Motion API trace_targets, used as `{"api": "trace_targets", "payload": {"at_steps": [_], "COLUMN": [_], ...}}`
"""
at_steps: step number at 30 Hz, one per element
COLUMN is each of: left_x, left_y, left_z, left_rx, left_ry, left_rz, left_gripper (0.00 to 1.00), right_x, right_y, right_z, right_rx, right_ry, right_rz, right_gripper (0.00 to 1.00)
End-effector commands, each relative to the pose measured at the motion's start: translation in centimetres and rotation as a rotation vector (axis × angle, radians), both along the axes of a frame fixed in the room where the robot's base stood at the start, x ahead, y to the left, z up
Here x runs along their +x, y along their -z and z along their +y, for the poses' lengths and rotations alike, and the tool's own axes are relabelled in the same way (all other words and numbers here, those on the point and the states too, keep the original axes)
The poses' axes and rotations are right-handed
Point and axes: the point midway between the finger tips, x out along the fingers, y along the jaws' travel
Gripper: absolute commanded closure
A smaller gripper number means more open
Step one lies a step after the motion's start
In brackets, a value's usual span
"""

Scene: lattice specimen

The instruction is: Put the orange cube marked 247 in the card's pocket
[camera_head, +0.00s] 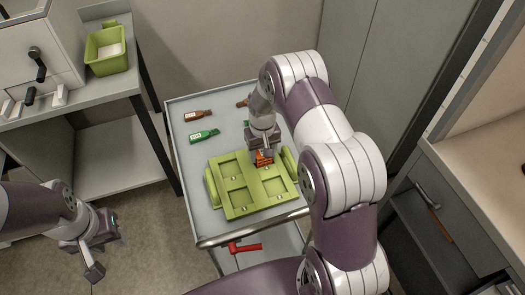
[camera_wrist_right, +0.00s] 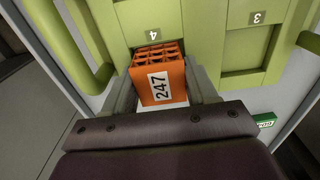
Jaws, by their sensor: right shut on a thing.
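The orange cube (camera_wrist_right: 158,78), a lattice block with a white label reading 247, is held between the fingers of my right gripper (camera_wrist_right: 163,92). In the head view the cube (camera_head: 264,158) is at the far edge of the green card (camera_head: 250,190), below my right gripper (camera_head: 264,152). The card has several square pockets and raised side handles. In the right wrist view the cube overlaps the pocket beside label 4 (camera_wrist_right: 153,35); label 3 (camera_wrist_right: 257,17) is to its right. I cannot tell whether the cube touches the card. My left gripper (camera_head: 100,254) is open and empty, off the cart's left side.
The card lies on a grey cart (camera_head: 179,160). A green bin (camera_head: 107,52) stands on the left bench.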

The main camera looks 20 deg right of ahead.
Motion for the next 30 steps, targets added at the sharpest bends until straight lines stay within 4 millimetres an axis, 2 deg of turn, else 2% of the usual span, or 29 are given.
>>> {"api": "trace_targets", "payload": {"at_steps": [7, 8, 10, 11, 17, 18, 30], "left_x": [0.0, 0.0, 0.0, 0.0, 0.0, 0.0, -0.01], "left_y": [0.0, 0.0, 0.0, 0.0, 0.0, 0.0, -0.22], "left_z": [0.0, 0.0, 0.0, 0.0, 0.0, 0.0, 0.0], "left_rx": [0.0, 0.0, 0.0, 0.0, 0.0, 0.0, 0.0], "left_ry": [0.0, 0.0, 0.0, 0.0, 0.0, 0.0, 0.0], "left_rz": [0.0, 0.0, 0.0, 0.0, 0.0, 0.0, 0.0], "left_gripper": [0.61, 0.61, 0.61, 0.61, 0.61, 0.61, 0.61], "right_x": [0.01, 0.02, 0.01, 0.01, 0.01, 0.0, 0.01], "right_y": [-0.01, -0.01, -0.02, -0.02, -0.01, -0.01, -0.25], "right_z": [0.0, 0.0, 0.0, 0.0, 0.0, 0.0, 0.0], "right_rx": [0.0, 0.0, 0.0, 0.0, 0.0, 0.0, 0.0], "right_ry": [0.0, 0.0, 0.0, 0.0, 0.0, 0.0, 0.0], "right_rz": [0.0, -0.001, -0.001, -0.001, 0.0, 0.0, 0.0], "right_gripper": [0.7, 0.4, 0.17, 0.13, 0.13, 0.0, 0.0]}}
